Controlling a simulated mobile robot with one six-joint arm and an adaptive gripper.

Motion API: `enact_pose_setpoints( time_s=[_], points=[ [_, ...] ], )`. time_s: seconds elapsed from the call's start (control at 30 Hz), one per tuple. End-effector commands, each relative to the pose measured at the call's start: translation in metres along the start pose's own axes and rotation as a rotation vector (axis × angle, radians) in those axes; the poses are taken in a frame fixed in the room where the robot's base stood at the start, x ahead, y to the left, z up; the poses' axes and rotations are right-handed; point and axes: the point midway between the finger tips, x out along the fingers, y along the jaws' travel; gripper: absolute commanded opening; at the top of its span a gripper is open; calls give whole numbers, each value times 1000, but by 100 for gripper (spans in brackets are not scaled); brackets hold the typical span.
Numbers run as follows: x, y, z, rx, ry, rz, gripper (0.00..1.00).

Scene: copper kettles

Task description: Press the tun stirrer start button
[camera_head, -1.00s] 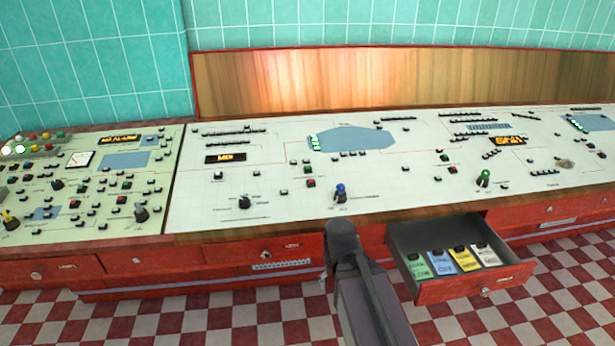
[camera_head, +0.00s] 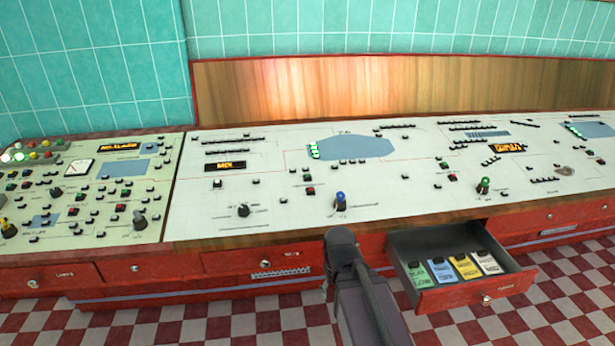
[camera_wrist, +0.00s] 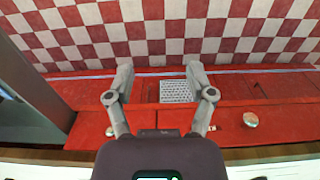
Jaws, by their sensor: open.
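The tun stirrer start button cannot be told apart, because the panel labels are too small to read. The control panel (camera_head: 270,185) carries several small push buttons. A green button (camera_head: 307,177) sits just above a red button (camera_head: 310,191) in the middle. Another green button (camera_head: 444,166) has a red button (camera_head: 452,178) beside it further right. My gripper (camera_wrist: 160,68) is open and empty in the wrist view, its fingers apart above the red cabinet front and checkered floor. In the head view my arm is in front of the cabinet, below the panel's front edge.
An open drawer (camera_head: 408,258) with several coloured tags juts out right of my arm. A blue-topped lever (camera_head: 340,201), a black knob (camera_head: 243,210) and a green-topped lever (camera_head: 484,186) stand up from the panel. A second panel (camera_head: 90,225) adjoins at left.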

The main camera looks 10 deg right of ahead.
Motion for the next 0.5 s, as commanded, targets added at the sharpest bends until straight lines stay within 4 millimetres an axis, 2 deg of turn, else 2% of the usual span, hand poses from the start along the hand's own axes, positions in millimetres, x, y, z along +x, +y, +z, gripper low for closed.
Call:
enact_pose_setpoints(
  time_s=[0.03, 0.17, 0.5],
  points=[
    [0, 0, 0, 0, 0, 0, 40],
    [0, 0, 0, 0, 0, 0, 1],
    [0, 0, 0, 0, 0, 0, 0]
  ],
)
